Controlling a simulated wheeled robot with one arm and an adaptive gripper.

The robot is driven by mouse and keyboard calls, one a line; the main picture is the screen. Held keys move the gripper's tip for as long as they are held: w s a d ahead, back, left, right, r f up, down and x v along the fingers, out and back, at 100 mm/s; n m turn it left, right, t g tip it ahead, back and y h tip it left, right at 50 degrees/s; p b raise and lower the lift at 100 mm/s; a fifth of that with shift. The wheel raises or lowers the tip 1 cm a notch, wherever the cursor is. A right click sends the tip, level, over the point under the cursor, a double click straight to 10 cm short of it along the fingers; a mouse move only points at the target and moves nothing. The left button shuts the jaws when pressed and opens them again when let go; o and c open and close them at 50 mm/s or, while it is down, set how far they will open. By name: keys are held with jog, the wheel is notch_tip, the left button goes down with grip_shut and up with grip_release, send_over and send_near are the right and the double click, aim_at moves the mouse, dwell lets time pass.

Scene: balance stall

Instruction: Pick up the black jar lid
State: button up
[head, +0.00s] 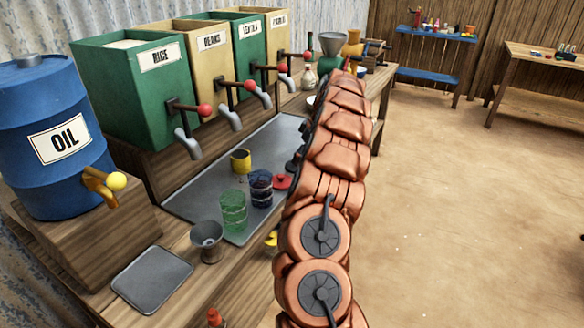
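I cannot make out a black jar lid for certain. A small dark shape (294,163) shows at the left edge of my copper-coloured arm, above the red lid (282,181); I cannot tell whether it is a lid or part of my arm. My arm runs from the bottom centre up along the counter's right side and covers part of the counter. I cannot make out my gripper or its fingers. A green see-through jar (233,211) and a dark blue jar (261,188) stand on the grey metal tray (195,207).
A yellow cup (241,161) stands behind the jars. A metal cup (207,241) and a grey plate (151,279) are in front. A blue oil barrel (55,175) and dispensers with red-knobbed taps line the back. Open sandy floor (450,210) lies right.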

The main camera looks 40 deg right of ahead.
jog(key=x, duration=0.3)
jog(key=shift+w+a+f+p, duration=0.1)
jog(key=shift+a+f+p, duration=0.05)
jog(key=shift+f+p, duration=0.2)
jog(key=c, duration=0.9)
